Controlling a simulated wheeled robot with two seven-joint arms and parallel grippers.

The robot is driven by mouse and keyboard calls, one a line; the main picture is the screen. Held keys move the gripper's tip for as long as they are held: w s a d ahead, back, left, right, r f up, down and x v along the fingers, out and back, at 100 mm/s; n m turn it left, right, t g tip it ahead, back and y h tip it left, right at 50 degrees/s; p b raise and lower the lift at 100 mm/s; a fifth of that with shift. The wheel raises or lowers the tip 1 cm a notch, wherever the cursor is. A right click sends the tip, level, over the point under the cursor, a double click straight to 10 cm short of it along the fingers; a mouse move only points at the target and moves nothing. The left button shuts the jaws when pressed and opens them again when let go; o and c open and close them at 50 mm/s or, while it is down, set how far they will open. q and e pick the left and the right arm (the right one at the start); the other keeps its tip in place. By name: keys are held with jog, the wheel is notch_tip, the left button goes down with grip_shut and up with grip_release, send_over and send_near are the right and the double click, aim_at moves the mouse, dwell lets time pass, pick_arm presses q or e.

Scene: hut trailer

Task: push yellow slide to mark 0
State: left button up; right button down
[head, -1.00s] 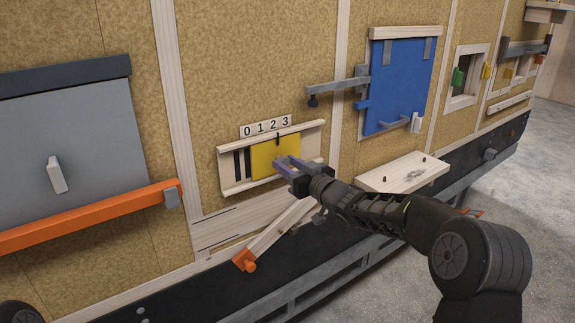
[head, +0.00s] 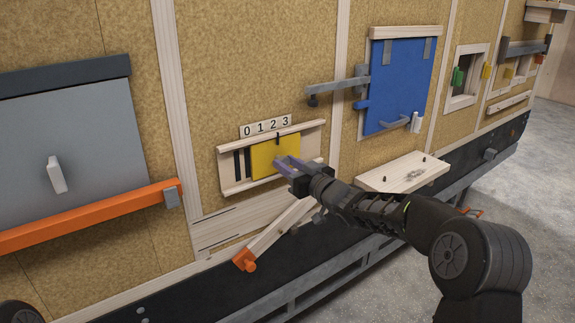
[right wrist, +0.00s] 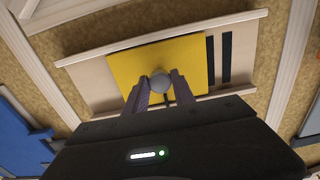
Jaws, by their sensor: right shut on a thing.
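The yellow slide (head: 264,160) is a flat panel in a pale wooden track (head: 313,143) on the wall. Its black pointer stands below the number plate (head: 266,127), about between 2 and 3. My right gripper (head: 284,163) is at the slide's lower right part. In the right wrist view, its fingers (right wrist: 160,88) are shut on a round grey knob (right wrist: 160,81) on the yellow slide (right wrist: 135,68). The fingers hide part of the slide in the head view. My left gripper is not in view.
Two dark stripes (head: 243,163) show in the track left of the slide. Below is a slanted wooden bar with an orange end (head: 246,260). A wooden shelf (head: 400,174) juts out at the right. A blue door (head: 400,80) and an orange bar (head: 90,216) flank the track.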

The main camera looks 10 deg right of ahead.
aim_at(261, 174)
dwell(0.4)
jog(key=s+a+b, duration=0.1)
jog(key=a+b, duration=0.1)
jog(key=s+a+b, duration=0.1)
jog(key=a+b, duration=0.2)
jog(key=s+a+b, duration=0.1)
jog(key=a+b, duration=0.1)
jog(key=b, duration=0.1)
jog(key=shift+a+f, duration=0.1)
jog(key=shift+a, duration=0.3)
jog(key=c, duration=1.1)
grip_release()
jog(key=shift+a, duration=0.1)
jog(key=shift+o, duration=0.2)
jog(key=shift+s, duration=0.15)
